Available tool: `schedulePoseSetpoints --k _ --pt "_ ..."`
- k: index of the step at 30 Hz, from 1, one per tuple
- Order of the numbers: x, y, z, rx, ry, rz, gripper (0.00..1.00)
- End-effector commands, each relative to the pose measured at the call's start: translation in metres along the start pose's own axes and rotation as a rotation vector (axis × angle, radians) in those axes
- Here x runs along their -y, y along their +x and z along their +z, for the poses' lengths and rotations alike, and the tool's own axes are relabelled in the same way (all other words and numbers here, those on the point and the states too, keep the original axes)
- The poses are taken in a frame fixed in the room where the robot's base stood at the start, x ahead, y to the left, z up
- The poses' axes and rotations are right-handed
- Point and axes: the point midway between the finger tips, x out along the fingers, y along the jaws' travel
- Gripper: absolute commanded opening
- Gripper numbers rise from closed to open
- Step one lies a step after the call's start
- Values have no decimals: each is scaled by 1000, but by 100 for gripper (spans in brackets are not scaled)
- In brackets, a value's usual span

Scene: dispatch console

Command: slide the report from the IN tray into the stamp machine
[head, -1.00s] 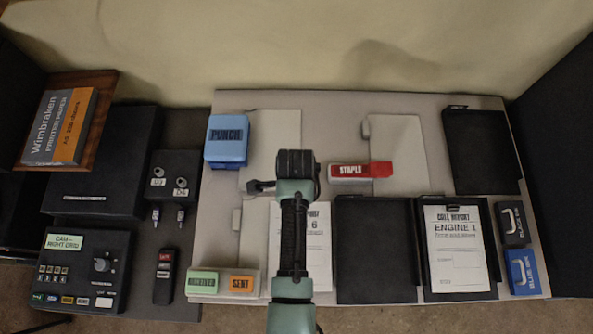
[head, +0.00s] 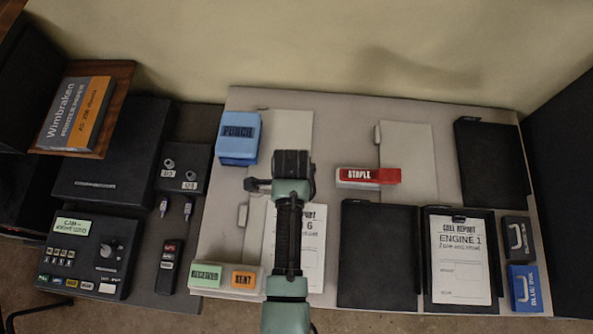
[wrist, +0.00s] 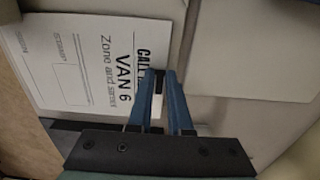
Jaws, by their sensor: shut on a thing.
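The white VAN 6 call report (head: 313,250) lies at the front middle of the grey desk, partly hidden under my arm in the head view. The wrist view shows its printed face (wrist: 75,65). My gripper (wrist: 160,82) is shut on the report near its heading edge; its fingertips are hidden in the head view. A black tray (head: 378,255) without paper is to the right. Another black tray (head: 427,290) further right holds the ENGINE 1 report (head: 460,262). I cannot tell which thing is the stamp machine.
Left of the report are RECEIVED and SENT blocks (head: 224,278). A blue PUNCH (head: 238,138) and red-and-white STAPLE block (head: 367,177) stand behind. Black consoles (head: 90,255) fill the left; ink boxes (head: 521,285) stand at right.

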Motion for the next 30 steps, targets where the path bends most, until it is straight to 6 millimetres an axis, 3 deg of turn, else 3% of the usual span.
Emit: schedulePoseSetpoints --k 30 --pt "0 0 27 0 0 -1 0"
